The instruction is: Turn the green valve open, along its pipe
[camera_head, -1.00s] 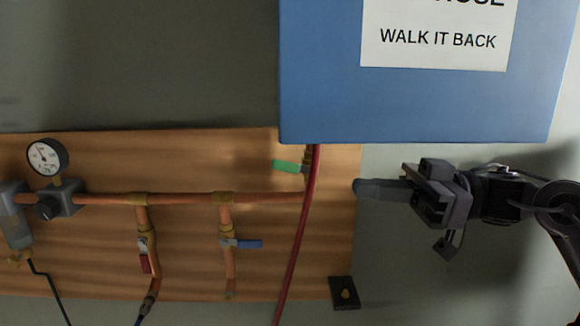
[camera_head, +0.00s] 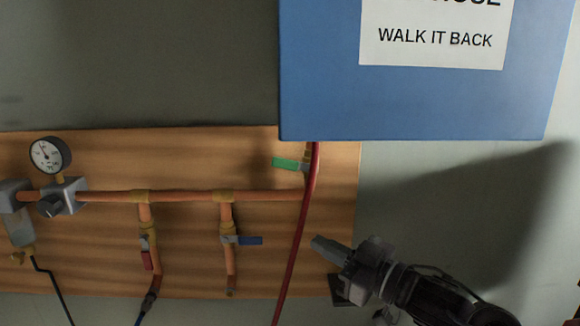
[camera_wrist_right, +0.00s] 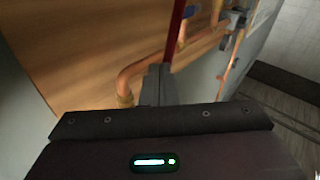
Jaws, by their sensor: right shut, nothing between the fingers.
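The green valve handle (camera_head: 286,164) sits at the upper right of the wooden board in the head view. It points left from its fitting, crosswise to the short vertical pipe there, just below the blue panel. My right gripper (camera_head: 318,243) is shut and empty, below and right of the green handle and just right of the red hose. Its shut fingers (camera_wrist_right: 158,86) also show in the right wrist view, in front of the board and pipes. The green handle cannot be made out in the right wrist view. My left gripper is not in view.
The red hose (camera_head: 298,235) hangs down between my right gripper and the copper pipes. The blue panel (camera_head: 430,105) hangs above. A gauge (camera_head: 50,155) is at left.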

